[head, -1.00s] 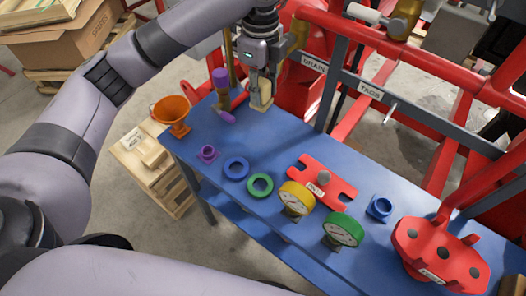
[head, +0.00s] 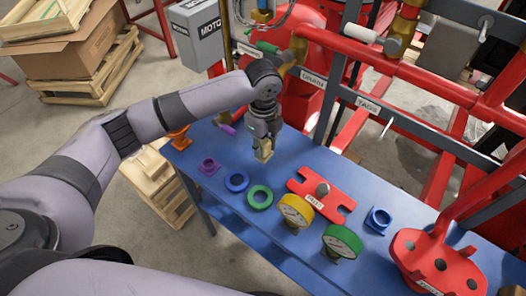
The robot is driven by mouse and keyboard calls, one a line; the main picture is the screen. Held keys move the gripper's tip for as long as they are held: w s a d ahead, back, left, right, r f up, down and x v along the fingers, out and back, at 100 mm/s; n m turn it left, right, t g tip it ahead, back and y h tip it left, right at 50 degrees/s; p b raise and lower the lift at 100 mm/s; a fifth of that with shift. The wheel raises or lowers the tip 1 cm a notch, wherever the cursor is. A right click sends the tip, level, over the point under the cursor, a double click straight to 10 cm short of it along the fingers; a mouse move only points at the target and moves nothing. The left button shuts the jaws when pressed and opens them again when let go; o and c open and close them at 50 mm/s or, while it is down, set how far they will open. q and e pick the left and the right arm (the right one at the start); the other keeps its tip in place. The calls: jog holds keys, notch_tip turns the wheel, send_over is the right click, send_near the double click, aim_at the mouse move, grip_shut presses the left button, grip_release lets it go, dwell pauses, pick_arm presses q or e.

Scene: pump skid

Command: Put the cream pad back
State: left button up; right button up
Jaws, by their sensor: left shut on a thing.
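My left gripper (head: 264,138) points down over the blue bench (head: 330,165), near its back left part. It is shut on a small cream pad (head: 264,151), whose lower end shows below the fingers. The pad appears close to the bench top, behind the green ring; I cannot tell whether it touches the bench. My right gripper is out of view.
A blue ring (head: 236,182), green ring (head: 259,197), purple fitting (head: 208,166), yellow gauge (head: 295,210), green gauge (head: 341,241) and red plate (head: 307,191) occupy the bench. Red pipework (head: 430,62) stands behind.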

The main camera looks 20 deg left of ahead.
aim_at(263, 152)
pick_arm(q)
jog(key=shift+f, duration=2)
jog(key=shift+f, duration=0.1)
jog(key=o, duration=1.1)
jog(key=shift+r, duration=0.55)
notch_tip(263, 152, up, 11)
jog(key=shift+r+b, duration=0.15)
jog(key=shift+b, duration=0.7)
